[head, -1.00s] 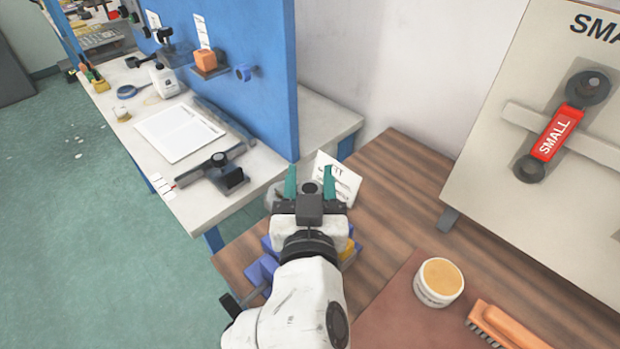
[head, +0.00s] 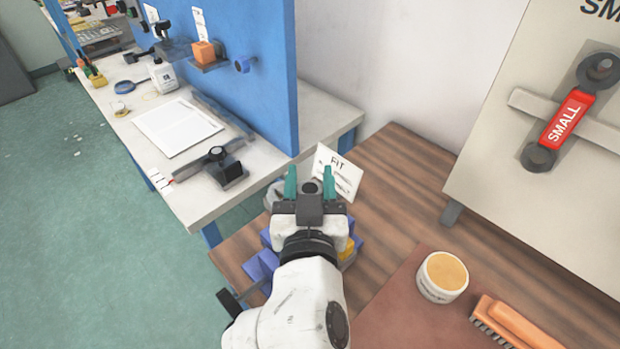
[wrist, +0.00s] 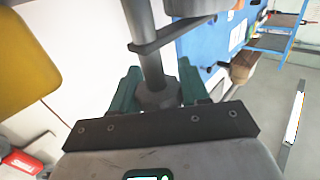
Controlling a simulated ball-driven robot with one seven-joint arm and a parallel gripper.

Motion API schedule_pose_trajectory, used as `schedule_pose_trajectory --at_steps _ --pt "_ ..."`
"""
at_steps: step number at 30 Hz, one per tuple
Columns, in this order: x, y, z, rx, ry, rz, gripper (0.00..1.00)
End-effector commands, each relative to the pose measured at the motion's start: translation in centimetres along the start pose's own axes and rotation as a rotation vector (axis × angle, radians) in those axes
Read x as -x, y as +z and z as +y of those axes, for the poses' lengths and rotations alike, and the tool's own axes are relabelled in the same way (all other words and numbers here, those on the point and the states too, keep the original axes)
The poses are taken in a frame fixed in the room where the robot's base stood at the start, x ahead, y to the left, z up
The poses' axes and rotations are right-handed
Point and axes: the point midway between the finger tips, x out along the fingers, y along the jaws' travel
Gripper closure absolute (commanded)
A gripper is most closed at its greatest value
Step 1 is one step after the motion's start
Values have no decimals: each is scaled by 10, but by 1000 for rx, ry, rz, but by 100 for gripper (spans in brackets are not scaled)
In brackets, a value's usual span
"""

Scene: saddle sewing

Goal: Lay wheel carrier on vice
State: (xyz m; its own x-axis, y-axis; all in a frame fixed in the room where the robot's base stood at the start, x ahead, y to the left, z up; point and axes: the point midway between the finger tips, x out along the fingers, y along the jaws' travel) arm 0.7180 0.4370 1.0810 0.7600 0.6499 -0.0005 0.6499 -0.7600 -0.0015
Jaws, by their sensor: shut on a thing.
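My gripper (head: 310,182) has teal fingers and is shut on a dark grey piece, which I take to be the wheel carrier (wrist: 150,60). In the wrist view it is a round rod with a thicker collar between the fingers and a flat crossbar farther out. In the head view my gripper hides most of it. A blue-purple block with yellow parts, probably the vice (head: 262,264), stands on the wooden table below and behind my gripper. My arm covers much of it, and I cannot tell its jaws. The held piece appears to be above it, not resting on it.
A white card (head: 338,172) stands just behind my gripper. A round tub (head: 442,277) and an orange brush (head: 505,325) are at the right on the wooden table (head: 400,190). A large board (head: 530,190) rises at the right, and a blue panel (head: 255,60) at the back.

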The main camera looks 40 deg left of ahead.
Motion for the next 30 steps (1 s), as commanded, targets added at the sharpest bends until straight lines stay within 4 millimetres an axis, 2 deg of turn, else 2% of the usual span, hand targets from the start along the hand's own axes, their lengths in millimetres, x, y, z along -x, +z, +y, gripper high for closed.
schedule_pose_trajectory --at_steps 14,15,23,30 --pt "0 9 0 0 0 5 100" --pt "0 7 0 0 0 5 51" --pt "0 8 0 0 0 2 26" --pt "0 12 0 0 1 -4 25"
